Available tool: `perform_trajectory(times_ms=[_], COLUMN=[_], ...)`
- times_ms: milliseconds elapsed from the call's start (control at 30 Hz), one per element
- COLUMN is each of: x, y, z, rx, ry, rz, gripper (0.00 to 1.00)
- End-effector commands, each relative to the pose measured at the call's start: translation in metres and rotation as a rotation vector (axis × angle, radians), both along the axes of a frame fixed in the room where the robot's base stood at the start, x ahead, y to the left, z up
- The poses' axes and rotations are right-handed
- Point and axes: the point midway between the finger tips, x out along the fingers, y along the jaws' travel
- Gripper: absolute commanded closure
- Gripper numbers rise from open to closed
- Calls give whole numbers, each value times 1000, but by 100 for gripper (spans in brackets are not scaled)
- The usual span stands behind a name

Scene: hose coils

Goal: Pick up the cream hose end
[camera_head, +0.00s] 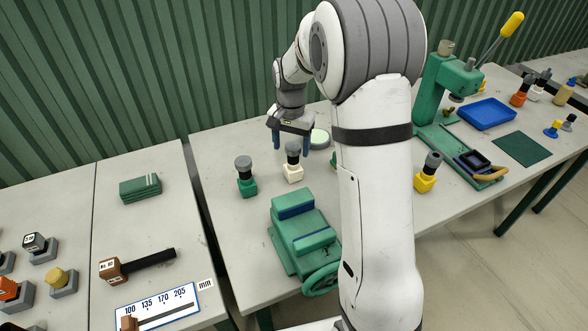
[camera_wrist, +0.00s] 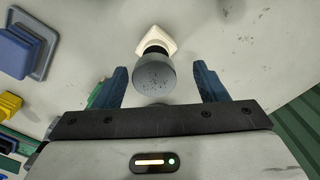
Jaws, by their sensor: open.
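The cream hose end (camera_head: 292,174) stands upright on the middle table, with a cream square base and a dark grey rounded top. In the wrist view its grey top (camera_wrist: 155,76) faces the camera and its cream base (camera_wrist: 155,40) shows behind it. My gripper (camera_head: 291,141) is open above and around the top of the hose end. In the wrist view the blue fingers (camera_wrist: 160,86) stand on both sides of the grey top with a gap on each side.
A green hose end (camera_head: 246,179) stands just left of the cream one. A green vise (camera_head: 302,237) is in front. A pale round dish (camera_head: 319,138) lies behind right. A yellow hose end (camera_head: 427,175), a green press (camera_head: 440,90) and a blue tray (camera_head: 487,114) are farther right.

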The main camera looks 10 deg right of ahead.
Motion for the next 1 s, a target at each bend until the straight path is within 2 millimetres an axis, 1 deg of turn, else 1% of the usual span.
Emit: perform_trajectory(times_ms=[233, 333, 433, 633, 667, 1000], x=[-3, -3, -3, -3, -3, -3], y=[-5, -4, -4, -4, -4, -3], z=[-35, -47, -52, -52, -52, -52], rx=[1, 0, 0, 0, 0, 0], ry=[4, 2, 1, 0, 0, 0], rz=[1, 1, 2, 2, 2, 3], gripper=[34, 34, 34, 34, 36, 64])
